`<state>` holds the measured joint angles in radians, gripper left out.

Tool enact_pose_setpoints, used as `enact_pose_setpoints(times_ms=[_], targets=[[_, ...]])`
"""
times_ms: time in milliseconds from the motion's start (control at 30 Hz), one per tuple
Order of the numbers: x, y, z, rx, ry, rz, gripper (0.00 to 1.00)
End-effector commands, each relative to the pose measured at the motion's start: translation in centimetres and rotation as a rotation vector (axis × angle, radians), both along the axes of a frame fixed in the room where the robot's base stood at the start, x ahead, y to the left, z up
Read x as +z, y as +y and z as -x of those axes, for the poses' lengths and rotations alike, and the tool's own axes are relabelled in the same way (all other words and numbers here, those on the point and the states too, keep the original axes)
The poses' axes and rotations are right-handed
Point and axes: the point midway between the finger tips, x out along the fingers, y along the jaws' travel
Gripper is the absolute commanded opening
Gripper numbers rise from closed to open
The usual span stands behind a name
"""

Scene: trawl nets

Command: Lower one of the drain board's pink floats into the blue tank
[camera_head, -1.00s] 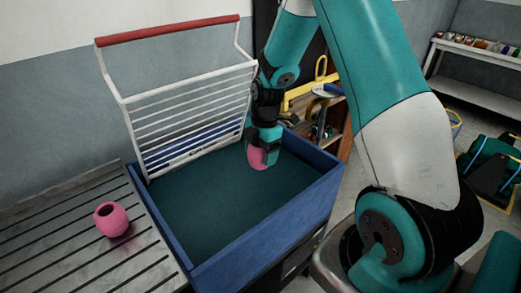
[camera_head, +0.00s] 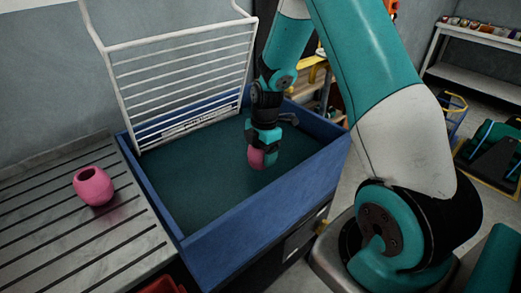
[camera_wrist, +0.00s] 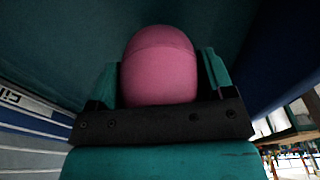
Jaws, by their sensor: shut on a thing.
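My gripper (camera_head: 261,148) is shut on a pink float (camera_head: 256,159) and points down inside the blue tank (camera_head: 232,235), near its right back part. In the wrist view the float (camera_wrist: 160,66) sits between the two fingers of my gripper (camera_wrist: 160,80), with dark teal all around its far end. I cannot tell whether the float touches the water. A second pink float (camera_head: 93,186), with a dark opening in its top, stands on the slatted metal drain board (camera_head: 60,232) left of the tank.
A white wire rack (camera_head: 182,85) stands raised along the tank's back left side. The tank's walls stand close around my gripper at the back and right. A shelf with small items (camera_head: 475,50) and a green and yellow object (camera_head: 490,155) are far right.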

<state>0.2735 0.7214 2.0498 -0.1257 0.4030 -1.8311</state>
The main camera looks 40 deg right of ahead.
Motion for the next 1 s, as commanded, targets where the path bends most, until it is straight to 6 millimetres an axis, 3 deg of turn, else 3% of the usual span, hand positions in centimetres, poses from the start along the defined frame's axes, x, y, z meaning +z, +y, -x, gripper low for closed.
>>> enact_pose_setpoints(times_ms=[100, 400, 900, 933, 1000], targets=[[-2.1, 0.0, 0.0, 0.000, 0.000, 0.000, 0.51], [-4.9, 0.0, 0.0, 0.000, 0.000, 0.000, 0.51], [-5.6, 0.0, 0.0, 0.000, 0.000, 0.000, 0.51], [-5.6, 0.0, 0.0, 0.000, 0.000, 0.000, 0.82], [-5.6, 0.0, 0.0, 0.000, 0.000, 0.000, 0.98]])
